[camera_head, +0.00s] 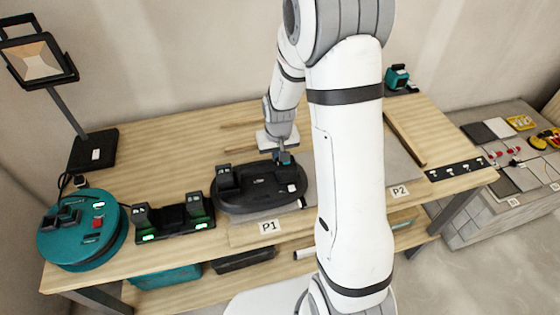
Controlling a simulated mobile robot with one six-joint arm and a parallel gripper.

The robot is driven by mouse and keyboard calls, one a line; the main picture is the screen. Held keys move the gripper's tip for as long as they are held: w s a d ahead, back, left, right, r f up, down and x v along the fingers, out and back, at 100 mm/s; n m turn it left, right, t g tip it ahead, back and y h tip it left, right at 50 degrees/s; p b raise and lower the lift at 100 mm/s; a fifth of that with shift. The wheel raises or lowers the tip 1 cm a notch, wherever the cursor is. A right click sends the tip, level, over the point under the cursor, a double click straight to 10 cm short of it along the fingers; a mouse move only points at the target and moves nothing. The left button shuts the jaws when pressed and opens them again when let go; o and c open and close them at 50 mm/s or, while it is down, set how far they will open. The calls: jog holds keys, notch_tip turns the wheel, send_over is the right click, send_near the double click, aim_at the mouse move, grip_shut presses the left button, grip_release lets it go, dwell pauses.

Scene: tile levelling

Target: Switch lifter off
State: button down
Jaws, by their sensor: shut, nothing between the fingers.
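The lifter (257,193), a dark oval device with two raised parts on top, lies on a grey tile by the label P1 on the wooden workbench. My gripper (284,158) is shut with nothing between its fingers. It points down at the back right part of the lifter, close to a raised block there. Whether the fingertips touch the lifter I cannot tell. The lifter's switch and its state are too small to make out.
A charger (175,222) with green lights and a teal cable reel (80,235) stand to the left. A work lamp (93,150) stands behind them. My arm hides part of the bench near the label P2 (400,191). A teal tool (397,78) sits at the back right.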

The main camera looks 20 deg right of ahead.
jog(key=shift+f, duration=0.2)
jog(key=shift+r, duration=0.1)
jog(key=shift+r+p, duration=2.1)
jog(key=shift+r, duration=1.4)
